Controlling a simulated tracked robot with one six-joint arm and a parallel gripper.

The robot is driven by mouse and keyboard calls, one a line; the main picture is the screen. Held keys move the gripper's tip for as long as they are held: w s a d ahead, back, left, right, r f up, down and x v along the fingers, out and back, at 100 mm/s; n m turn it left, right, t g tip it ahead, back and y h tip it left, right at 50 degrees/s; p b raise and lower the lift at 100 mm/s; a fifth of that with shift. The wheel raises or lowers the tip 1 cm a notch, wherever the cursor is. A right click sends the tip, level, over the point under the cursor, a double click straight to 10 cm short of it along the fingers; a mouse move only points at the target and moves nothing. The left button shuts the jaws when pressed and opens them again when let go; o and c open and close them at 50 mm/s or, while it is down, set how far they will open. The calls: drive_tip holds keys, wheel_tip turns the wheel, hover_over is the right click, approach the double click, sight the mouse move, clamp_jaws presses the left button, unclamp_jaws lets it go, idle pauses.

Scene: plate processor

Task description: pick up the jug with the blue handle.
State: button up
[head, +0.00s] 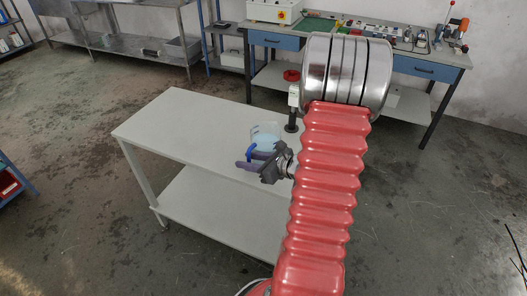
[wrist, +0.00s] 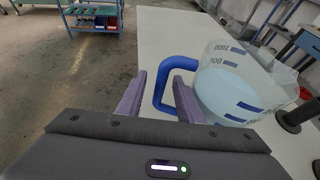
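The jug (wrist: 235,85) is clear, with blue markings and a pale liquid inside, and stands upright on the white table (head: 180,122). Its blue handle (wrist: 164,82) points toward the left side of the wrist view. In the head view the jug (head: 265,131) is partly hidden by my gripper (head: 246,160). My gripper (wrist: 157,98) has two purple fingers, which are apart. The blue handle shows in the gap between them, closer to the right finger. Whether a finger touches the handle cannot be told.
A black post with a white top (head: 293,105) stands on the table just behind the jug. My red arm covers the table's right part. The table's left part is clear. A workbench (head: 420,62) with tools stands behind, and a blue shelf (wrist: 93,18) stands beyond the floor.

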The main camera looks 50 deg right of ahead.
drive_tip(key=shift+c, duration=0.4)
clamp_jaws()
drive_tip(key=shift+r, duration=0.1)
idle(1.2)
